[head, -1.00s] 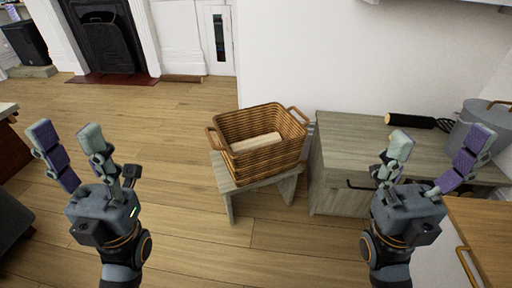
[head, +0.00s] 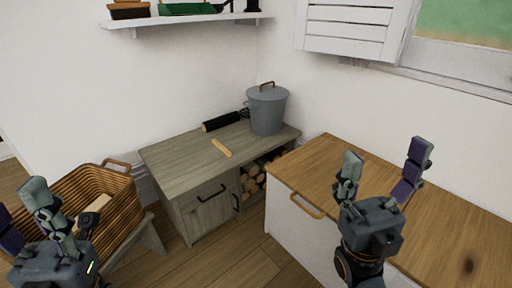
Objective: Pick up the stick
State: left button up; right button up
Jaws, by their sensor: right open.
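A short light-wood stick (head: 221,148) lies flat on top of the grey wooden cabinet (head: 180,157), near its middle. My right gripper (head: 385,157) is open and empty, fingers pointing up, to the right of the stick and apart from it, in front of the brown wooden counter. My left gripper (head: 18,203) is at the lower left, in front of the wicker basket, with its fingers spread and nothing between them; its outer finger is partly cut off by the picture edge.
The wicker basket (head: 122,200) holds a pale block (head: 95,212). Firewood (head: 252,180) fills the cabinet's open bay. The brown counter (head: 325,170) is at right.

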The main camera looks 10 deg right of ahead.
aim_at(225, 150)
jog(key=i+j+u, duration=0.15)
jog(key=i+u, duration=0.3)
jog(key=i+j+u, duration=0.1)
jog(key=i+u, duration=0.3)
jog(key=k, duration=0.15)
